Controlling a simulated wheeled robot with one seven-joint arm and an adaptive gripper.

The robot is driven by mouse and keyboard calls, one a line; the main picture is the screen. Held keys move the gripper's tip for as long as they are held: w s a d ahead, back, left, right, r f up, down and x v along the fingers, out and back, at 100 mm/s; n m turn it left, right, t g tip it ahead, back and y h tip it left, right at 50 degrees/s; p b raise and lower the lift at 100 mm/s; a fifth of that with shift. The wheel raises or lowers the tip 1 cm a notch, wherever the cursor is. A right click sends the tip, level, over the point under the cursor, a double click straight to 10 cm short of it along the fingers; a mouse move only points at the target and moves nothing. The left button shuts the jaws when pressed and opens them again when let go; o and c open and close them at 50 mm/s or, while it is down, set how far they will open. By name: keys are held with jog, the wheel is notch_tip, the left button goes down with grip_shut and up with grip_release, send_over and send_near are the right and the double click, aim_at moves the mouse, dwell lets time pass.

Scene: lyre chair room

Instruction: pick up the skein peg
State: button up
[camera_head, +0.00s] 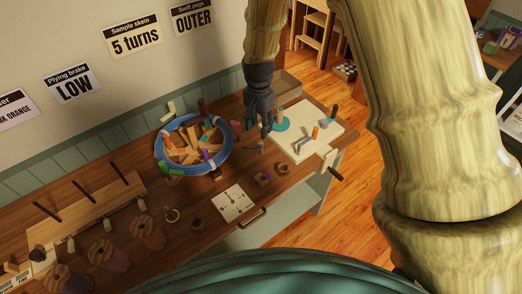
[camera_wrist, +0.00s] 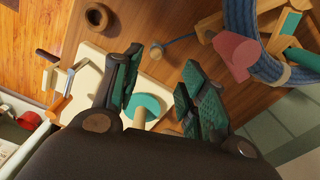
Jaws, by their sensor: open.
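My gripper (camera_head: 260,128) points down over the wooden bench, between the blue skein ring (camera_head: 158,150) and the white board (camera_head: 306,112). In the wrist view its two dark green-padded fingers (camera_wrist: 163,62) are spread apart with nothing held between them. Beyond them lies a small round wooden knob (camera_wrist: 157,52) with a thin blue strand running from it. A teal disc (camera_wrist: 142,104) with a pale wooden stem shows between the fingers, lower down. A pinkish-red peg (camera_wrist: 236,52) stands beside the blue skein at right. I cannot tell for certain which piece is the skein peg.
Several coloured pegs surround the skein ring. An orange-handled tool (camera_head: 315,133) lies on the white board. A pattern card (camera_head: 233,203), a small wooden ring (camera_wrist: 97,17) and several spools (camera_head: 103,252) are on the bench. The wall is behind; the floor lies past the right edge.

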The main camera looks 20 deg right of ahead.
aim_at(261, 142)
notch_tip(261, 142, down, 4)
jog(key=shift+w+r+p, duration=0.1)
jog(key=shift+p, duration=0.3)
jog(key=shift+s+d+f+p, duration=0.1)
jog(key=shift+s+f+p, duration=0.1)
jog(key=shift+f+p, duration=0.7)
jog(key=shift+s+d+f+p, duration=0.15)
jog(key=shift+f+p, duration=0.15)
jog(key=shift+f, duration=1.65)
grip_shut()
